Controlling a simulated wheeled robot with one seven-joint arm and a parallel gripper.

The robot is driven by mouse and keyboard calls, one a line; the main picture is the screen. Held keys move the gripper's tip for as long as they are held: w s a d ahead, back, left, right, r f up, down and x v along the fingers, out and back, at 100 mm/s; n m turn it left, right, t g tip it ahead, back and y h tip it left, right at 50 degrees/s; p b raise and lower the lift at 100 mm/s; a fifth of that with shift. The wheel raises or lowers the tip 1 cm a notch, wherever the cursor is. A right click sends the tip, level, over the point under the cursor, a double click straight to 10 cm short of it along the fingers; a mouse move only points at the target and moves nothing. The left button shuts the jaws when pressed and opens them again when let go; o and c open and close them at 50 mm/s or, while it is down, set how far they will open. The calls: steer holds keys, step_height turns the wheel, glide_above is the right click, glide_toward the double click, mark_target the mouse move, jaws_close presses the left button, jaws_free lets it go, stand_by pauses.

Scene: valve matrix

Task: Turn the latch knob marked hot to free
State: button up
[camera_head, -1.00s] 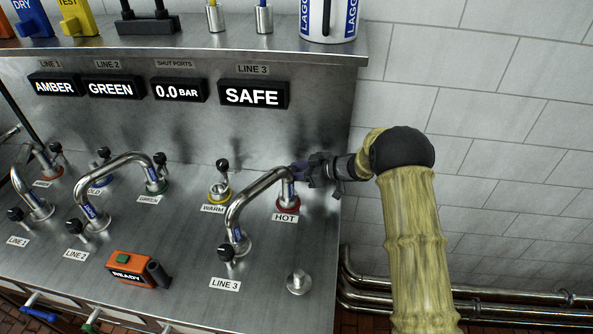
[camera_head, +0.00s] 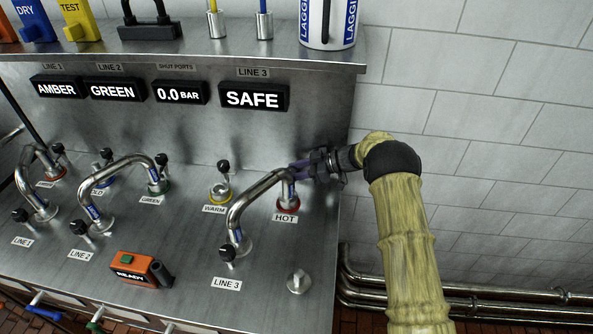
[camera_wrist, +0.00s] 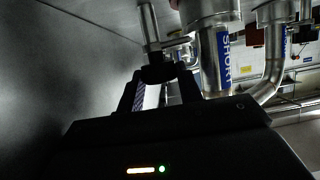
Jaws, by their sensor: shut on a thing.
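The port marked HOT (camera_head: 286,217) has a red ring (camera_head: 289,205) and stands at the right end of the steel bench. A bent metal pipe (camera_head: 262,190) runs from the LINE 3 port (camera_head: 236,242) to it. My gripper (camera_head: 303,168) is at the top of the HOT port, reaching in from the right. In the wrist view, a black knob (camera_wrist: 160,73) on a metal stem sits between my two fingertips (camera_wrist: 161,82), and they are shut on it. In the head view, my gripper hides this knob. The LINE 3 display (camera_head: 254,96) reads SAFE.
The WARM port (camera_head: 219,192) with its black knob stands just left of HOT. Other pipes (camera_head: 122,165) and knobs fill the bench's left. An orange READY box (camera_head: 140,268) sits in front. A metal stud (camera_head: 299,281) stands front right. A tiled wall (camera_head: 490,130) is at right.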

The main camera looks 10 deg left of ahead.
steer(key=o, duration=0.7)
steer(key=b+v, duration=0.2)
steer(key=v, duration=1.5)
steer(key=shift+d+r, duration=0.2)
steer(key=shift+r, duration=0.05)
